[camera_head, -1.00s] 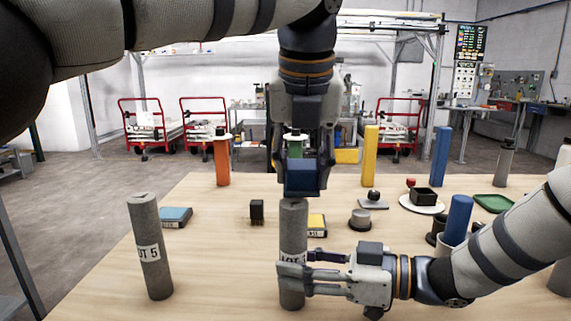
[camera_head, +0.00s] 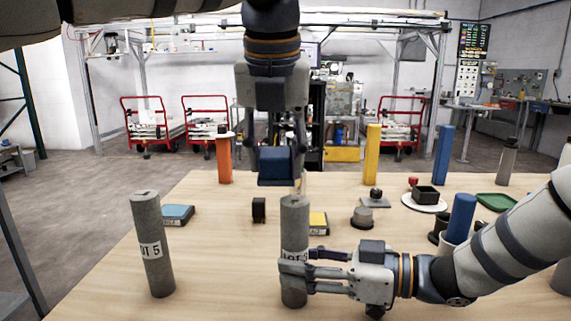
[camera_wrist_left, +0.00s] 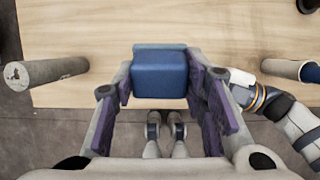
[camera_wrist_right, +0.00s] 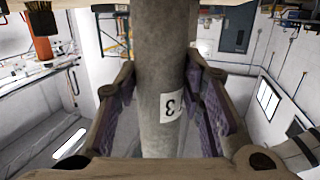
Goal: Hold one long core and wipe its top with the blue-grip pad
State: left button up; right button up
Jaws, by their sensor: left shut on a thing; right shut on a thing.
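The grey long core (camera_head: 294,232) with a white label stands upright at the table's front middle. My right gripper (camera_head: 296,273) is shut around its lower part, and the core fills the right wrist view (camera_wrist_right: 165,65). My left gripper (camera_head: 276,150) is shut on the blue-grip pad (camera_head: 275,167), which also shows between its fingers in the left wrist view (camera_wrist_left: 160,75). The pad is above and slightly left of the core's top in the head view, with a small gap visible.
On the wooden table (camera_head: 225,260) lie a blue-topped block (camera_head: 178,214), a small black block (camera_head: 259,209) and a yellow-topped block (camera_head: 318,222). Orange (camera_head: 225,160), yellow (camera_head: 372,155) and blue (camera_head: 442,155) posts stand at the back. A blue cylinder (camera_head: 461,215) stands near my right arm.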

aim_at(277, 153)
pick_arm(q)
jog(key=shift+d+r, duration=0.1)
jog(key=shift+r, duration=3.1)
jog(key=shift+s, duration=0.1)
